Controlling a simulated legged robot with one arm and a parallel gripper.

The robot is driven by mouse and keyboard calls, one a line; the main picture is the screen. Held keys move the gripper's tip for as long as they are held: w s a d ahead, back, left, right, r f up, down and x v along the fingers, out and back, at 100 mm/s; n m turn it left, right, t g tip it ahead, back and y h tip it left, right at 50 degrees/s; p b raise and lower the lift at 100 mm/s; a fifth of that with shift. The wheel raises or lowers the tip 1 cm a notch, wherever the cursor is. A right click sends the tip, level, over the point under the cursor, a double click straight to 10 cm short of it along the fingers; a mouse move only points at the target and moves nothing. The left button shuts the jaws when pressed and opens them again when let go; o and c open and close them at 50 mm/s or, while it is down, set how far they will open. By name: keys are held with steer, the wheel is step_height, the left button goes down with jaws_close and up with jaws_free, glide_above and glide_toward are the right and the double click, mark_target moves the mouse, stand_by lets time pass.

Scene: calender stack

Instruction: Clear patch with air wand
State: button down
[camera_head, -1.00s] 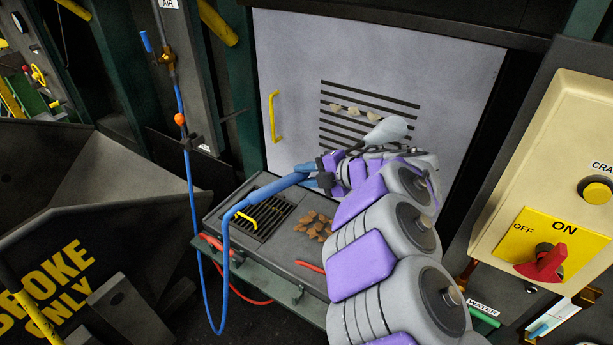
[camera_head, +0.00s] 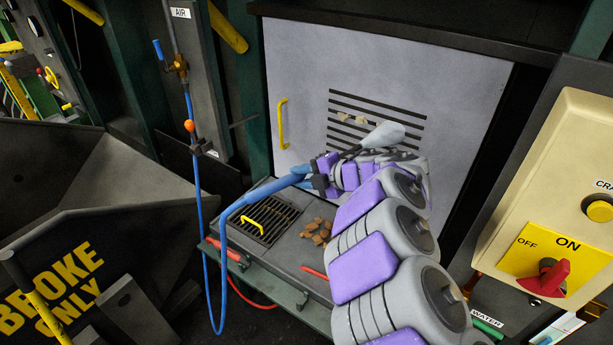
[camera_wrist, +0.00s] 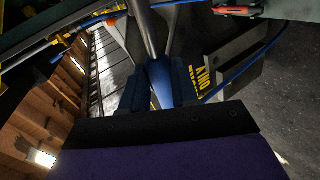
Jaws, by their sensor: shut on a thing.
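My gripper (camera_head: 318,178) is shut on the blue air wand (camera_head: 285,182), before the slotted panel. The wand's blue body also shows between the fingers in the wrist view (camera_wrist: 160,82). A dark thin tube leads from the gripper towards a pale cone shape (camera_head: 383,137) in front of the slots; I cannot tell whether it is a nozzle or an air jet. Two pale scraps (camera_head: 350,119) show on the slotted patch (camera_head: 375,112) of the grey panel, left of the cone. The arm and cone hide the lower right of the patch.
Brown chips (camera_head: 317,232) lie on the ledge (camera_head: 285,262) below, beside a grate (camera_head: 262,222) with a yellow handle. The blue hose (camera_head: 204,270) hangs at left. A BROKE ONLY bin (camera_head: 60,270) stands left, a switch box (camera_head: 550,190) right.

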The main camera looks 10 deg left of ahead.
steer(key=w+a+p, duration=0.3)
steer(key=a+p, duration=0.4)
steer(key=a, duration=0.1)
steer(key=w+a+p, duration=0.3)
steer(key=a+p, duration=0.4)
steer(key=a, duration=0.1)
stand_by(2.9)
stand_by(1.2)
